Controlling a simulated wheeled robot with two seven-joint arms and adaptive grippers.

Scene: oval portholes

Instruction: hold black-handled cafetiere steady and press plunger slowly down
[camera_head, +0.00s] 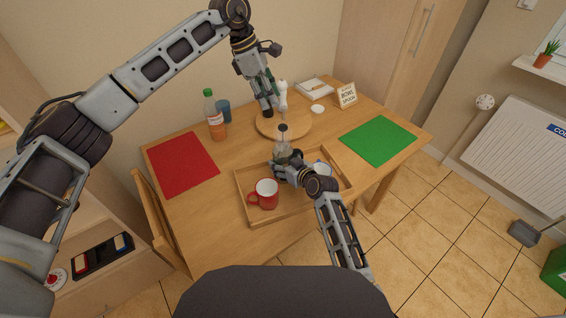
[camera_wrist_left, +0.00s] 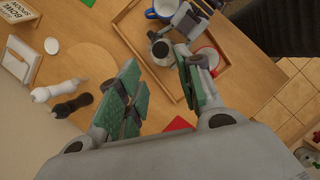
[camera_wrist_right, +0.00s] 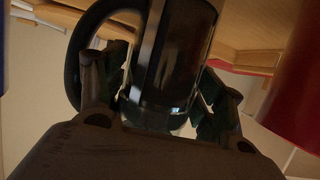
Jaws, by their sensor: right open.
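The cafetiere (camera_head: 283,147) stands upright on the wooden tray, with its plunger rod and dark knob up. In the left wrist view it shows from above (camera_wrist_left: 160,48). In the right wrist view its dark body (camera_wrist_right: 178,60) fills the middle, with the black handle (camera_wrist_right: 78,50) on the left. My right gripper (camera_head: 281,166) is open, its fingers (camera_wrist_right: 165,90) on either side of the body; contact cannot be told. My left gripper (camera_head: 268,104) is open and empty, above and behind the cafetiere; its spread fingers (camera_wrist_left: 160,75) show in its own view.
The tray (camera_head: 245,205) also holds a red mug (camera_head: 265,194) and a blue-handled mug (camera_head: 321,169). Behind are a round board (camera_head: 297,128) with a white mill (camera_head: 283,90), a bottle (camera_head: 214,118), a blue cup (camera_head: 223,108) and a sign (camera_head: 347,95). Red (camera_head: 181,163) and green (camera_head: 378,139) mats are bare.

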